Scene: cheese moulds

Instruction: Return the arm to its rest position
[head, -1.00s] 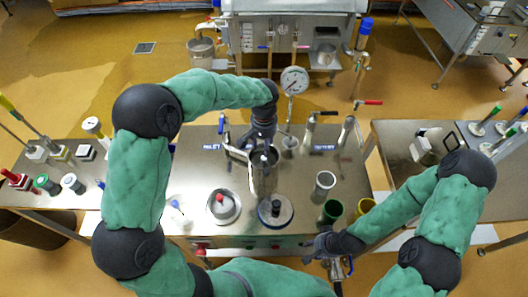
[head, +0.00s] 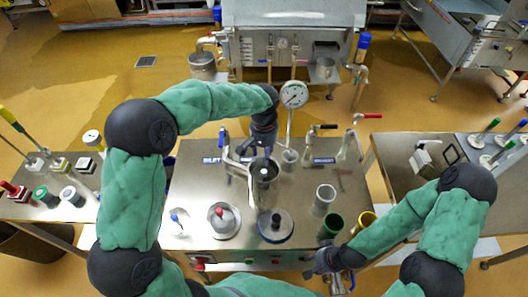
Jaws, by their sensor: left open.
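My left arm reaches from the left over the bench (head: 200,170), and its gripper (head: 262,150) is above the middle, just behind the top of an upright steel cylinder (head: 265,195). The left gripper is open. Its fingers partly overlap the cylinder and nearby pipework, so I cannot tell whether they touch. My right arm is folded at the lower right. Its gripper (head: 338,283) is low by the bench's front edge, partly cut off by the frame, and its jaws are unclear.
A pressure gauge (head: 294,94) and valve pipes stand behind my left gripper. Side tables flank the bench.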

